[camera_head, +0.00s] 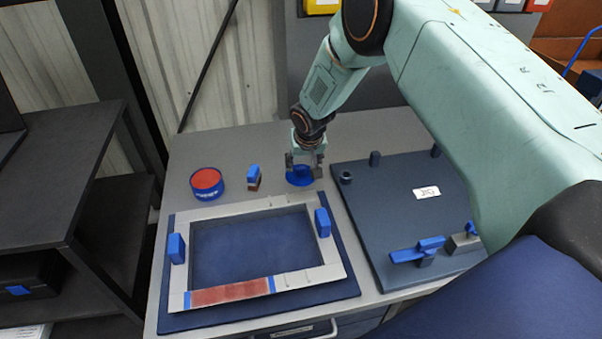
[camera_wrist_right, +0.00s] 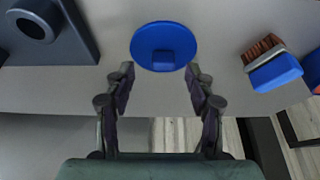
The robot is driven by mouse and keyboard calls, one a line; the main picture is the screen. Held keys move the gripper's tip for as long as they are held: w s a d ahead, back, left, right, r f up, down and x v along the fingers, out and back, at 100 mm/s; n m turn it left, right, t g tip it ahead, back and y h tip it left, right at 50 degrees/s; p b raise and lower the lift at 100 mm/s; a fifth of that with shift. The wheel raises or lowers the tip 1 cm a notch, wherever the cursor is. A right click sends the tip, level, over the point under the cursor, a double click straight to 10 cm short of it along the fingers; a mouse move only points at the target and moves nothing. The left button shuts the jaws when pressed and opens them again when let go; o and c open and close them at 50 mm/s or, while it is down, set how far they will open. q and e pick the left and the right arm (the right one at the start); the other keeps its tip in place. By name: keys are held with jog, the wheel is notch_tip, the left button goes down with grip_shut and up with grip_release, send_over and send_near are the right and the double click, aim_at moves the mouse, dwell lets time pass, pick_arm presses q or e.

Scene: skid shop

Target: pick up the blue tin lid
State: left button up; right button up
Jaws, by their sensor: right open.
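The blue tin lid (camera_head: 299,177) is a round blue disc with a raised block-shaped grip on top. It lies on the grey bench top, behind the metal frame. In the right wrist view the lid (camera_wrist_right: 163,45) lies just beyond the fingertips, centred between them. My right gripper (camera_head: 304,160) is above the lid and partly covers it in the head view. In the right wrist view its two fingers (camera_wrist_right: 158,74) are apart with nothing between them. My left gripper is in neither view.
A blue tin (camera_head: 207,184) with red contents and a blue-handled brush (camera_head: 253,177) stand left of the lid. A grey frame (camera_head: 265,205) with blue clamps lies in front. A dark fixture plate (camera_head: 400,190) with a small ring (camera_head: 345,177) is close on the right.

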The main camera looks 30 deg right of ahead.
aim_at(301, 171)
jog(key=shift+x, duration=0.95)
jog(key=shift+w+a+f, duration=0.1)
jog(key=shift+w+f, duration=0.1)
jog(key=shift+f, duration=0.05)
jog(key=shift+a, duration=0.15)
jog(key=shift+s+r, duration=0.2)
jog(key=shift+r, duration=0.05)
jog(key=shift+w+f, duration=0.2)
jog(key=shift+f, duration=0.1)
jog(key=c, duration=0.3)
jog(key=shift+c, duration=0.9)
jog(key=shift+s+r, duration=0.15)
jog(key=shift+r, duration=0.1)
jog(key=c, duration=0.4)
jog(key=shift+c, duration=0.8)
jog(key=shift+f, duration=0.2)
